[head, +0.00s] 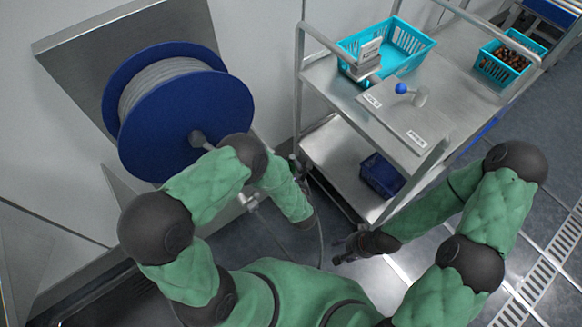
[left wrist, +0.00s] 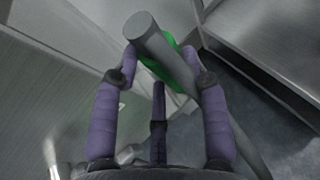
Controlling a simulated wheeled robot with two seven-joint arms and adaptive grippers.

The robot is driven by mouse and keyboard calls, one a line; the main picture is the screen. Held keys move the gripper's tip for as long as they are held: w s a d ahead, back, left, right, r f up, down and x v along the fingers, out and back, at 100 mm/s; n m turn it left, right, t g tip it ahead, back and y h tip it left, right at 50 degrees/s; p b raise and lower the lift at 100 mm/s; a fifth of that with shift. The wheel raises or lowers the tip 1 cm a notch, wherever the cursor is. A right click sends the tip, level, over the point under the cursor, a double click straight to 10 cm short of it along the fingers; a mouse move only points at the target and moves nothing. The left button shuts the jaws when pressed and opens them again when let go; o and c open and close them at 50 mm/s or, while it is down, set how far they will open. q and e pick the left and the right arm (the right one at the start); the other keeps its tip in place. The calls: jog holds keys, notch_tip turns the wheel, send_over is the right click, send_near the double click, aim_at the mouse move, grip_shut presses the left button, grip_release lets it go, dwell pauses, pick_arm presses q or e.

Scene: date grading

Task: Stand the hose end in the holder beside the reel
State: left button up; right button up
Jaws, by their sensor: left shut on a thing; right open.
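The blue reel (head: 135,135) with pale hose wound on it stands at the wall on the left of the head view. My left gripper (left wrist: 160,58) is shut on the grey hose (left wrist: 148,36), which runs slantwise between its purple fingers. A green piece (left wrist: 178,68) shows behind the hose at the fingertips. In the head view my left forearm mostly hides that gripper; a thin hose length (head: 321,243) hangs near it. A small grey fitting (head: 249,202) sits right of and below the reel; I cannot tell whether it is the holder. My right gripper (head: 342,250) is open and empty, low over the floor.
A steel trolley (head: 345,110) stands right of the reel, holding a turquoise basket (head: 428,45), a second basket (head: 484,66) with dates, and a labelled board (head: 400,118). A dark blue bin (head: 382,176) is on its lower shelf. Floor between trolley and my body is clear.

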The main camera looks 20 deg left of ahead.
pick_arm(q)
jog(key=shift+f, duration=0.15)
jog(key=shift+f, duration=0.35)
jog(key=shift+f, duration=0.4)
jog(key=o, duration=1.4)
jog(key=shift+c, duration=0.2)
jog(key=shift+f, duration=0.1)
jog(key=shift+s, duration=0.1)
jog(key=v, duration=1.1)
jog(key=shift+s+d+r, duration=0.2)
jog(key=shift+s+r, duration=0.05)
jog(key=shift+r, duration=0.1)
jog(key=shift+s+f, duration=0.1)
